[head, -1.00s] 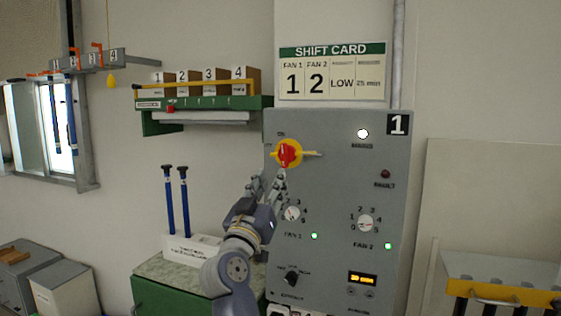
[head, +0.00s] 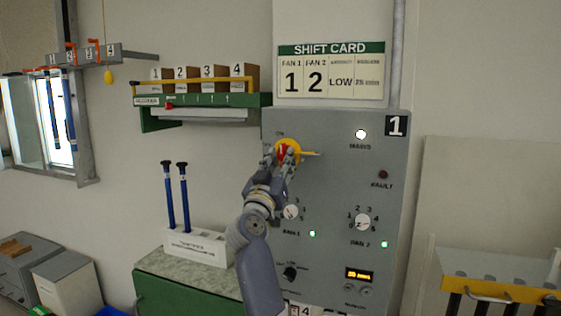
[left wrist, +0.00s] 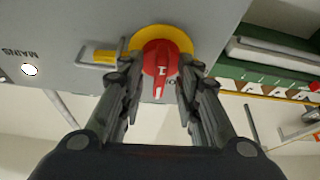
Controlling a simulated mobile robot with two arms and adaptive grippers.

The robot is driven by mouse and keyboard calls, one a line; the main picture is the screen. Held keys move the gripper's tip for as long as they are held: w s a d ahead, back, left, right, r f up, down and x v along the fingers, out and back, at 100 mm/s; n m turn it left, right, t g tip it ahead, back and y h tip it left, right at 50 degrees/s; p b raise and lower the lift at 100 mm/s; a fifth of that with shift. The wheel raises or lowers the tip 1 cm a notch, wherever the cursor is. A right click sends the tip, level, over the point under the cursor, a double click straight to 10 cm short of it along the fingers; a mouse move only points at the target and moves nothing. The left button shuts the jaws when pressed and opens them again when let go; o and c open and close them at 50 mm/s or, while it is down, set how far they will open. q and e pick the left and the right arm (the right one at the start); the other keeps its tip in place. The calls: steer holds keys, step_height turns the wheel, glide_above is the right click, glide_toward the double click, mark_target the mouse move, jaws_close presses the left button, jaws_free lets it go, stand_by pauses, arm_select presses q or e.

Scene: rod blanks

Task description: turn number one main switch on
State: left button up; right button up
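The main switch is a red knob (head: 284,151) on a yellow round plate, high on the grey panel (head: 330,190) marked 1. A yellow bar sticks out to its right in the head view. My left gripper (head: 281,165) is at the switch and partly covers it. In the left wrist view the red knob (left wrist: 160,62) lies between the fingertips of my left gripper (left wrist: 157,78), which are spread to either side; contact is not clear. The white MAINS lamp (head: 361,134) is lit. My right gripper is not in view.
Below the switch are the FAN 1 dial (head: 291,212), the FAN 2 dial (head: 362,222), a black knob (head: 290,273) and a lit display (head: 359,275). A green shelf (head: 200,101) with numbered boxes hangs to the left. Blue rods (head: 168,196) stand in a white holder below it.

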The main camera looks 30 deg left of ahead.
arm_select(q)
jaws_close()
steer(key=shift+s+a+m+b, duration=0.1)
steer(key=shift+m+b, duration=0.2)
steer(key=shift+m+h+b, duration=0.5)
steer(key=shift+m+h, duration=0.1)
steer(key=shift+m, duration=0.2)
steer(key=shift+r, duration=0.1)
jaws_free()
